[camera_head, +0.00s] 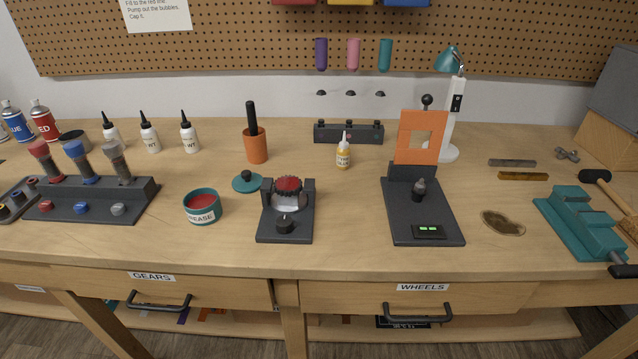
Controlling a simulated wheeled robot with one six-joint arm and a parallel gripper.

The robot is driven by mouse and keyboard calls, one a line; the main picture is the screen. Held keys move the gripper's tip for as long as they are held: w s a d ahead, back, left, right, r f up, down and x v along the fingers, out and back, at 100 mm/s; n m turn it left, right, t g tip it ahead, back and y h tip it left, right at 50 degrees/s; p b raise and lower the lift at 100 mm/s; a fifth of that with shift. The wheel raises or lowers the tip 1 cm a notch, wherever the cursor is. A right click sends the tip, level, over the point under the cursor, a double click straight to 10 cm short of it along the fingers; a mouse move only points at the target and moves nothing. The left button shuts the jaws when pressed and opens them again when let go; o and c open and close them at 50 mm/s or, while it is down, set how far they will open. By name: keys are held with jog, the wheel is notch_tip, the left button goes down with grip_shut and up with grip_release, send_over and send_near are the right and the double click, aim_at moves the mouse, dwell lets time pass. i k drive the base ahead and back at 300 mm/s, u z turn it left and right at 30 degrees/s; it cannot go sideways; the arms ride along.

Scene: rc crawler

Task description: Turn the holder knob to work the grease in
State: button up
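The dark grey holder (265,236) stands on the workbench just left of the middle, near the front edge. Its black knob (285,222) is on the front part of the base. A round toothed part sits between the holder's two uprights, with red grease (288,184) on its upper side and a pale grey face below. The teal grease tub (202,215) stands open to the left, with red grease inside. Its teal lid (247,182) lies behind it on the bench. My gripper is not in view.
A dark stand (420,215) with an orange panel is to the right. A rack (100,200) is at left. Bench around the holder's front is clear.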

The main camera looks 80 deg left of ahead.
aim_at(284, 223)
jog(key=k, duration=0.35)
jog(key=u, duration=2.25)
